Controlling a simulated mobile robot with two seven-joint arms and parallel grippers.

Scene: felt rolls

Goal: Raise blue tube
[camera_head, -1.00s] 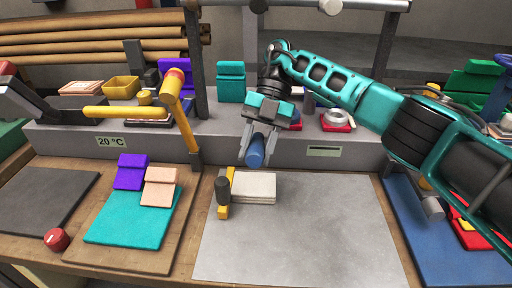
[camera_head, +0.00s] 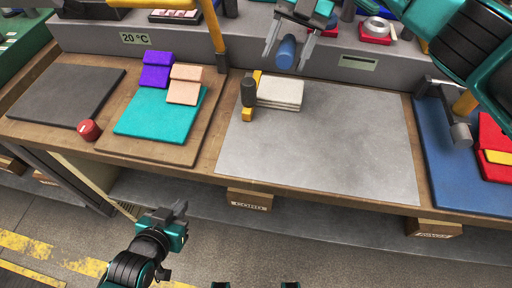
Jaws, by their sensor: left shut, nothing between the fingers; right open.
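The blue tube (camera_head: 286,52) shows at the top of the head view, in front of the grey raised ledge, with its round end toward me. My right gripper (camera_head: 287,61) comes from above with one finger on each side of the tube. Its fingers are open, and I cannot tell whether either one touches the tube. My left gripper (camera_head: 178,212) is shut and empty, low at the bottom left, over the floor and in front of the bench.
On the bench are a grey mat (camera_head: 310,150), a pale felt stack (camera_head: 281,91), a dark-headed tool with yellow (camera_head: 248,92), a teal sheet (camera_head: 160,116), a red knob (camera_head: 88,130) and a dark mat (camera_head: 65,92). A yellow post (camera_head: 213,30) rises left of the tube.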

